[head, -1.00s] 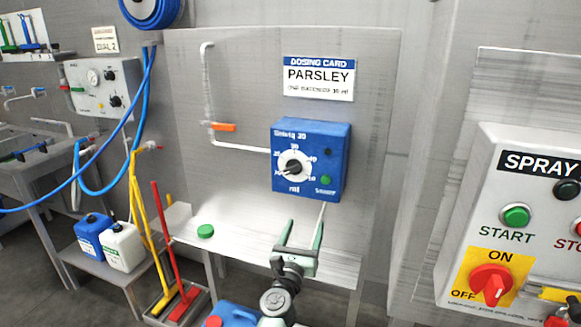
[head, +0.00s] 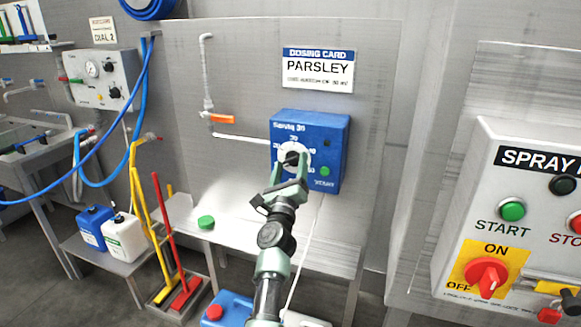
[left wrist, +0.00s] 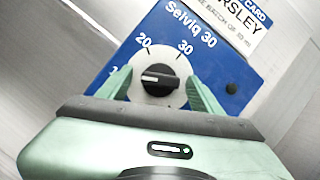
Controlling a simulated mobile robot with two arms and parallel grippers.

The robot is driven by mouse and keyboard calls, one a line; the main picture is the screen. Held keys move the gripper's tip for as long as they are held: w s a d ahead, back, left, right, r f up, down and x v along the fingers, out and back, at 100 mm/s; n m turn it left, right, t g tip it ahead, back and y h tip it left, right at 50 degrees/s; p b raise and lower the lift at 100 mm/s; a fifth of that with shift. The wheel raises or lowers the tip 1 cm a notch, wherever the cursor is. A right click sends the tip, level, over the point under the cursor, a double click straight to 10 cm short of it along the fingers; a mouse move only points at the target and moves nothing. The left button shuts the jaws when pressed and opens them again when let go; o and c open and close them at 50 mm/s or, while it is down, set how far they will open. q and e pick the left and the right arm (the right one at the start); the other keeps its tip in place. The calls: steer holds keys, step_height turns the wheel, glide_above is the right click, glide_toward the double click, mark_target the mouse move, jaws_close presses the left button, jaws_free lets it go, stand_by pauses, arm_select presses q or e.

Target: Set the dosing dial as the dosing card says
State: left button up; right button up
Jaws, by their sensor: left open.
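The blue dosing box (head: 310,180), marked Selviq 30, is on the steel panel. Its black dial knob (head: 291,158) sits on a white round scale and also shows in the left wrist view (left wrist: 160,80), where 20 and 30 are readable. I cannot tell the exact setting. My left gripper (head: 287,172) is open at the dial. In the left wrist view its fingers (left wrist: 161,88) stand on either side of the knob, apparently clear of it. The dosing card (head: 318,70) above the box reads PARSLEY; its small line is too blurred to read surely. My right gripper is out of view.
A green button (head: 325,171) is on the box, right of the dial. A white pipe with an orange valve handle (head: 222,118) is at left. A steel shelf (head: 250,235) holding a green cap (head: 206,222) juts out below. The spray panel (head: 530,220) is at right.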

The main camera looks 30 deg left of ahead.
arm_select(q)
steer(key=c, duration=1.4)
steer(key=shift+f+m, duration=0.1)
steer(key=shift+m, duration=0.2)
